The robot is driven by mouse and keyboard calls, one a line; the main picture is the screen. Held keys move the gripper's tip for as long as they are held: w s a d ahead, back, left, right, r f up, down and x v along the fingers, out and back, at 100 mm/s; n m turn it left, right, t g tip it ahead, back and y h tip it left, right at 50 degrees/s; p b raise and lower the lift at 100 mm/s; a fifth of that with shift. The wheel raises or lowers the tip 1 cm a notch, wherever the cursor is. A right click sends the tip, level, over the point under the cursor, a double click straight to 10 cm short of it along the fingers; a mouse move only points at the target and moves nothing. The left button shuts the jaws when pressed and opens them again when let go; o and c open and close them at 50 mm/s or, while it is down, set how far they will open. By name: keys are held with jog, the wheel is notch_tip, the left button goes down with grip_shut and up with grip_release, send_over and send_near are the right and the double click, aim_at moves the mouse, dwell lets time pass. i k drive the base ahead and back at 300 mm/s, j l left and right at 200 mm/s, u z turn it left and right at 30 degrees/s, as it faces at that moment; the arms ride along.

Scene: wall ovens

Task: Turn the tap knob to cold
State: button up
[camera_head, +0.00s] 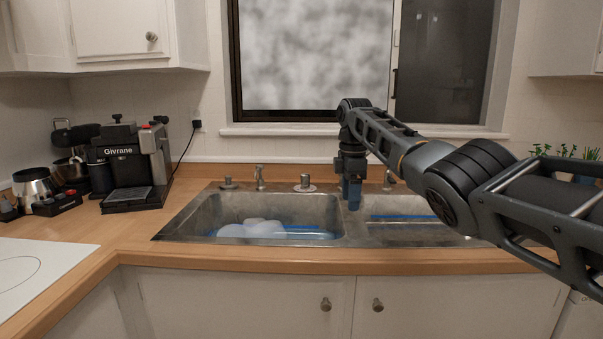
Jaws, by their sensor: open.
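My gripper (352,200) points down with its blue fingers over the divider at the back of the double sink (345,236). It is open, and I see nothing between its fingers. Small metal fittings stand along the sink's back ledge: a short one (228,183) at far left, a taller upright one (260,177), a low round knob-like one (305,183) on a pinkish base, and one (388,179) right of my gripper. I cannot tell which is the tap knob or how it is turned. My gripper and wrist hide the ledge's middle, and no full tap spout shows.
Pale rounded items (262,229) lie in the left basin. A coffee machine (132,165) stands on the counter at left, with metal pots (37,187) beside it. A window (315,60) is behind the sink. A green plant (565,152) stands at far right. Counter left of the sink is partly clear.

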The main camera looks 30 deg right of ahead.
aim_at(304, 178)
jog(key=i+l, duration=0.2)
jog(key=i, duration=0.25)
jog(key=i+l, duration=0.2)
jog(key=i, duration=0.2)
jog(key=i+l, duration=0.15)
jog(key=i, duration=0.3)
